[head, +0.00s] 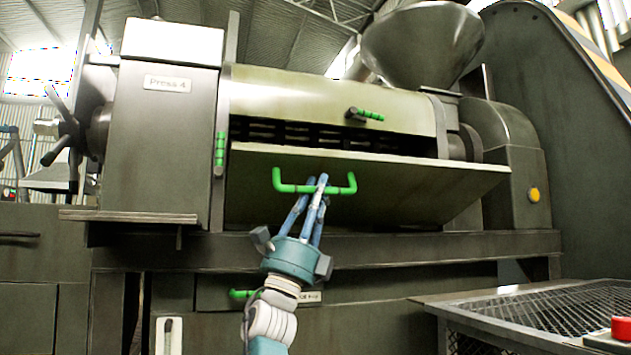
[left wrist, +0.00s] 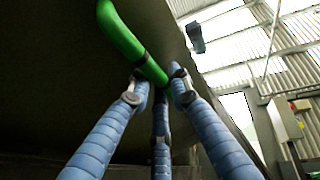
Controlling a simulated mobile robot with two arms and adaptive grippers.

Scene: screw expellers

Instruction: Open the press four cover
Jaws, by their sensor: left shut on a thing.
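The press four (head: 168,84), with a "Press 4" label, stands at the left and middle of the head view. Its cover (head: 380,195) is a flat panel swung partly down and outward, leaving a dark gap above it with the barred inside showing. A green U-shaped handle (head: 283,186) is on the cover. My left gripper (head: 319,182) is shut on this handle, near its middle. In the left wrist view the blue fingers (left wrist: 160,85) close around the green bar (left wrist: 122,38). My right gripper is in neither view.
A metal hopper (head: 424,45) sits on top of the press. Green-gripped levers are beside the opening (head: 219,150) and on the upper housing (head: 368,115). A mesh-topped table (head: 560,312) with a red button (head: 621,328) stands at lower right. A green drawer handle (head: 240,293) is below.

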